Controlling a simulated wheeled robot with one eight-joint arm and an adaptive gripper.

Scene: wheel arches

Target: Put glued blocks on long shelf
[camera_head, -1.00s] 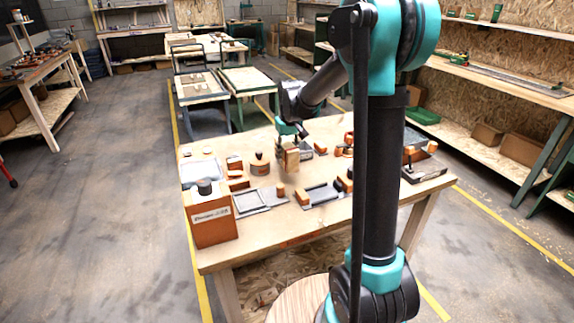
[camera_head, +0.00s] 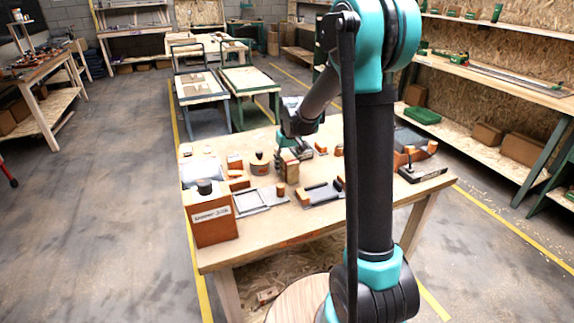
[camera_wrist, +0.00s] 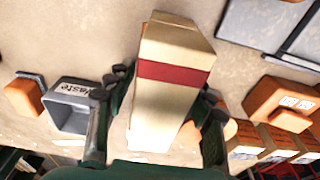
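The glued blocks (camera_head: 290,168) are a pale wooden piece with a red band across it in the wrist view (camera_wrist: 172,80). My gripper (camera_head: 290,152) is over the front worktable with the blocks between its fingers. In the wrist view its dark fingers (camera_wrist: 165,90) lie close along both sides of the piece and look shut on it. In the head view I cannot tell whether its lower end touches the tabletop. A long wooden shelf (camera_head: 500,83) runs along the right wall, with a lower board (camera_head: 478,145) beneath it.
The worktable (camera_head: 270,228) holds an orange-brown box (camera_head: 212,222), a grey tray (camera_head: 250,202) and several small wooden pieces. A grey bin marked waste (camera_wrist: 70,105) shows in the wrist view. Green items and a long metal bar lie on the shelf. Floor is open left of the table.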

